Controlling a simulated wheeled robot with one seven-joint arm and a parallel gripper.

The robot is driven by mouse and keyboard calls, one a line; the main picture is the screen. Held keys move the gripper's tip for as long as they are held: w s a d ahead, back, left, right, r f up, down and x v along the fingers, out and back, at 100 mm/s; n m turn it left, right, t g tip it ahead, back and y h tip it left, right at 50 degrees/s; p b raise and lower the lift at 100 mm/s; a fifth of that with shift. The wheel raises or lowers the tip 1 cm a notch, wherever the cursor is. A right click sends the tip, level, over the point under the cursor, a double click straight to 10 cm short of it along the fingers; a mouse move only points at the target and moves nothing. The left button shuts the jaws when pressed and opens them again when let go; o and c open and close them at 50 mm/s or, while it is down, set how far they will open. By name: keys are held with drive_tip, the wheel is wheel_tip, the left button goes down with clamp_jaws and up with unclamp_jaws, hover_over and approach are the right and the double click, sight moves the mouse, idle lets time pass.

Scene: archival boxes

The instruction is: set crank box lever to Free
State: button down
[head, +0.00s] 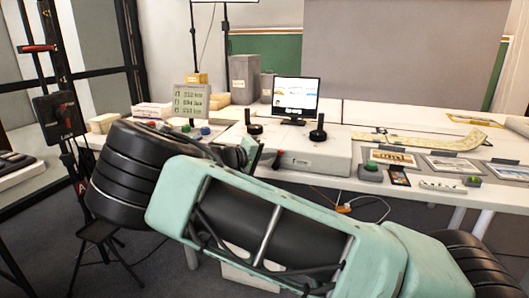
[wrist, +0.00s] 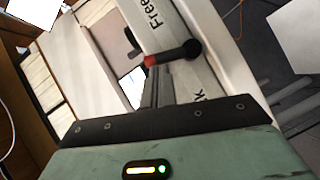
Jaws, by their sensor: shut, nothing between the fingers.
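The crank box appears to be the low white box (head: 318,163) on the table, with two black knobs on top. In the wrist view its pale face (wrist: 180,72) carries the word "Free" on the upper part and a label ending in "k" on the lower part. The lever (wrist: 175,53), black with a red end, lies between the two words, its red end to the left. My gripper (wrist: 157,72) is shut and empty, its fingertips close below the red end. I cannot tell if they touch. In the head view my gripper (head: 254,150) is at the box's left end, partly hidden by my arm.
A small screen (head: 296,96) stands behind the box. A sign (head: 191,100) and coloured buttons are to the left. A black box marked "Lock" (head: 60,117) stands at far left.

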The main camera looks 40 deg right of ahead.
drive_tip(key=shift+s+d+r+m+t+y+p, duration=0.15)
drive_tip(key=shift+s+d+m+t+y+p, duration=0.3)
drive_tip(key=shift+m+y, duration=0.55)
drive_tip(key=shift+s+d, duration=0.1)
drive_tip(key=shift+s, duration=0.1)
